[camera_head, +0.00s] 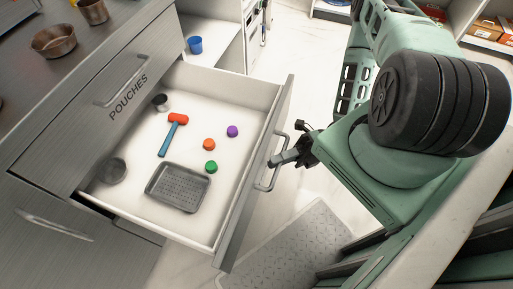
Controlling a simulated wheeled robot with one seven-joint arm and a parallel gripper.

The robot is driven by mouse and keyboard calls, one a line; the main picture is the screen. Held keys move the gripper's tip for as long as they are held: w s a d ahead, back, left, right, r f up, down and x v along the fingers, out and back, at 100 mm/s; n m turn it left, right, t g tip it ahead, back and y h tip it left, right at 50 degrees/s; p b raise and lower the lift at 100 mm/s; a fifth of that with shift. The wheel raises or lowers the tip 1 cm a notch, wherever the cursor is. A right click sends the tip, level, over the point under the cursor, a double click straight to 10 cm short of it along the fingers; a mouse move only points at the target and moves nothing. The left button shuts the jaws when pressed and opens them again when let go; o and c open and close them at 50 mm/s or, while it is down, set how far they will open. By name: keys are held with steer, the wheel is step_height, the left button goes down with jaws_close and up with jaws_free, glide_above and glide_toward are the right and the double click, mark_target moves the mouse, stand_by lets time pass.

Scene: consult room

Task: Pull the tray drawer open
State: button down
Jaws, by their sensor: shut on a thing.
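The open drawer (190,228) sticks far out of the grey cabinet, below a closed drawer labelled POUCHES. A dark grey perforated tray (178,188) lies inside near its front left. The drawer's bar handle (278,168) is on the outside of its front panel. My gripper (286,157) is shut on this handle, reaching in from the right. The fingertips are small and partly hidden at the bar.
The drawer also holds a red and blue hammer (175,132), orange, green and purple round pieces, and metal cups. The POUCHES drawer (100,110) is shut. Metal bowls (54,41) stand on the counter. A grey mat (295,245) lies on the floor beside the drawer front.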

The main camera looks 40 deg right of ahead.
steer(key=shift+s+d, duration=0.95)
steer(key=shift+s, duration=0.3)
steer(key=c, duration=1.5)
jaws_free()
steer(key=b+v, duration=0.1)
steer(key=v, duration=1.6)
steer(key=shift+s+d+r, duration=0.1)
steer(key=shift+d, duration=0.1)
